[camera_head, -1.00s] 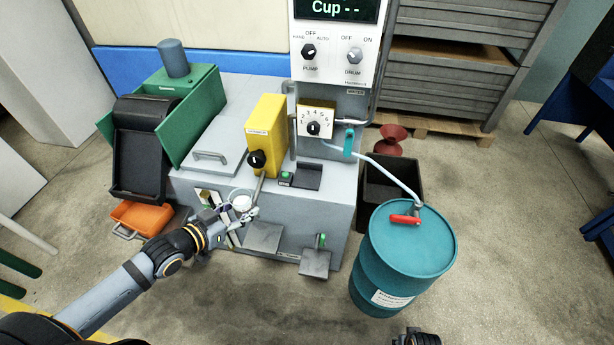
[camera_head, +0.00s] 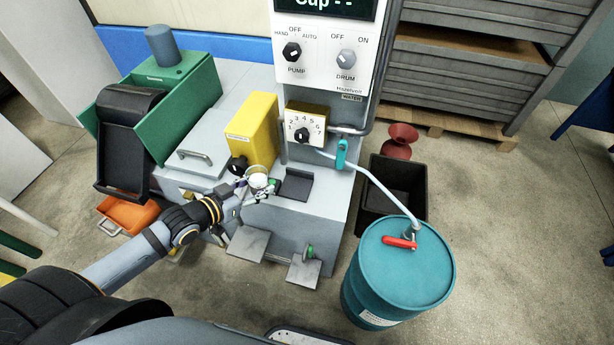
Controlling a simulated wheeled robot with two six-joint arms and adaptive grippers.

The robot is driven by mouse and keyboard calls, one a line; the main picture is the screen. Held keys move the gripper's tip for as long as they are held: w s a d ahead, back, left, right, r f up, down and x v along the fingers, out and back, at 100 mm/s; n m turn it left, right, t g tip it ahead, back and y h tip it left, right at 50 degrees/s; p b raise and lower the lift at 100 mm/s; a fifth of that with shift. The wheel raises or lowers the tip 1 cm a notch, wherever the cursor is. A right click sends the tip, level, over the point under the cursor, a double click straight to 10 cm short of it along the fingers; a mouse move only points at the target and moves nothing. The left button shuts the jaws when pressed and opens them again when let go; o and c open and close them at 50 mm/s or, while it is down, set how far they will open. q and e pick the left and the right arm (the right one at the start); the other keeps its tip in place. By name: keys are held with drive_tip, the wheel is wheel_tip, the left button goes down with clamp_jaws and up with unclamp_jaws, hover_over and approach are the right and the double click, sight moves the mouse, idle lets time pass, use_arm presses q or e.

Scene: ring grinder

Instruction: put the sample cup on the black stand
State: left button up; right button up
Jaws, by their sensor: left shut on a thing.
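The sample cup (camera_head: 258,179) is a small round cup with a pale inside. My left gripper (camera_head: 257,190) is shut on it and holds it upright, in front of the yellow box. The black stand (camera_head: 296,186) is a small dark plate with a raised back, on the grey machine top just right of the cup. The cup appears above the machine's top and left of the stand, apart from it in the picture; its exact height is hard to tell. The gripper hides part of the cup's lower side. My right gripper is not in view.
A yellow box (camera_head: 252,132) stands behind the cup. The control column (camera_head: 322,75) with knobs rises behind the stand. A teal hose valve (camera_head: 341,153) hangs at the right, its hose running to a teal drum (camera_head: 398,270). A green hopper (camera_head: 185,110) stands at the left.

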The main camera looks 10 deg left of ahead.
use_arm(q)
drive_tip(key=w+f+b, duration=0.1)
drive_tip(key=b, duration=0.2)
drive_tip(key=w+d+f+b, duration=0.1)
drive_tip(key=w+b, duration=0.1)
drive_tip(key=shift+d+f+b, duration=0.15)
drive_tip(key=shift+f+b, duration=0.05)
drive_tip(key=shift+b, duration=0.2)
drive_tip(key=d+r+b+x, duration=0.1)
drive_tip(key=x, duration=0.5)
drive_tip(key=b, duration=0.1)
hover_over(294, 189)
drive_tip(key=f, duration=0.5)
drive_tip(key=shift+s+a, duration=0.15)
drive_tip(key=shift+s, duration=0.25)
drive_tip(key=shift+w+f+b, duration=0.3)
drive_tip(key=shift+f, duration=0.15)
drive_tip(key=f, duration=0.2)
drive_tip(key=shift+w+d+f, duration=0.1)
drive_tip(key=shift+d+f, duration=0.15)
drive_tip(key=shift+f, duration=0.4)
drive_tip(key=shift+f+b, duration=0.1)
drive_tip(key=shift+b, duration=0.25)
drive_tip(key=o, duration=1.2)
